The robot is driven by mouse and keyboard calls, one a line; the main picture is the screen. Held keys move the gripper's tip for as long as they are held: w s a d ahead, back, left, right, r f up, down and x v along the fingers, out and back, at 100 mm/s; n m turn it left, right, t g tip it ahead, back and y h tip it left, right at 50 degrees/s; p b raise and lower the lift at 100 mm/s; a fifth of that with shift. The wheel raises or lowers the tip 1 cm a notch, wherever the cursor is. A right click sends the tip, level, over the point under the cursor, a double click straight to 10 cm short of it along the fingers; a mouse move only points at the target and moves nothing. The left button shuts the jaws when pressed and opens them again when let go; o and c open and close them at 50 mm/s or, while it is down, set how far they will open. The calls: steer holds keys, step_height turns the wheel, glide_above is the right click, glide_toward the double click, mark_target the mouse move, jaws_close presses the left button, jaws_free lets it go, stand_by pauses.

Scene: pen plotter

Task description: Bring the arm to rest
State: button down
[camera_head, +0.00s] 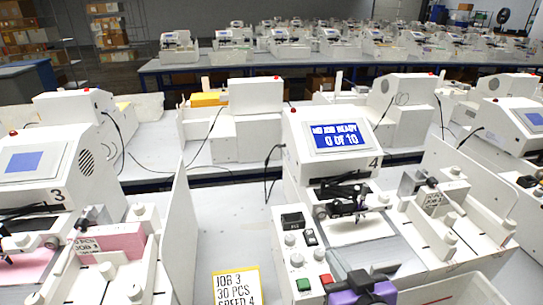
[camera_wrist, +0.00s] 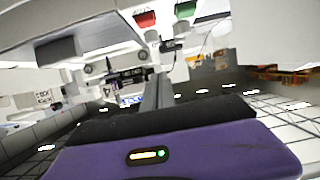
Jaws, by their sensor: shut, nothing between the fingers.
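My gripper (camera_head: 338,262) is at the bottom of the head view, in front of plotter 4 (camera_head: 340,160). Its purple body is partly cut off by the frame edge. The fingers are together, with nothing held, and point toward the machine. In the wrist view, which looks upside down, the closed grey fingers (camera_wrist: 158,90) stand out beyond the purple hand (camera_wrist: 180,150). Plotter 4's screen (camera_head: 338,134) reads "NO JOB READY" and "0 OF 10". Its green button (camera_head: 303,284) and red button (camera_head: 326,279) are left of my gripper.
Plotter 3 (camera_head: 45,165) stands at the left, with pink stock beside it. A yellow-edged job card (camera_head: 236,286) lies on the table between the machines. White divider panels (camera_head: 176,235) and other plotters surround my arm. More rows of plotters fill the back.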

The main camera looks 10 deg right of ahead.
step_height(320, 180, up, 4)
steer(key=t, duration=0.2)
steer(key=s+f, duration=0.3)
steer(key=s, duration=0.8)
steer(key=s+f+g, duration=0.1)
steer(key=s+f, duration=0.2)
steer(key=s, duration=0.7)
steer(key=s+f+b, duration=0.1)
steer(key=s+f, duration=0.2)
steer(key=s, duration=0.8)
steer(key=shift+s+d+f, duration=0.15)
steer(key=shift+s+f, duration=0.15)
steer(key=shift+f, duration=0.1)
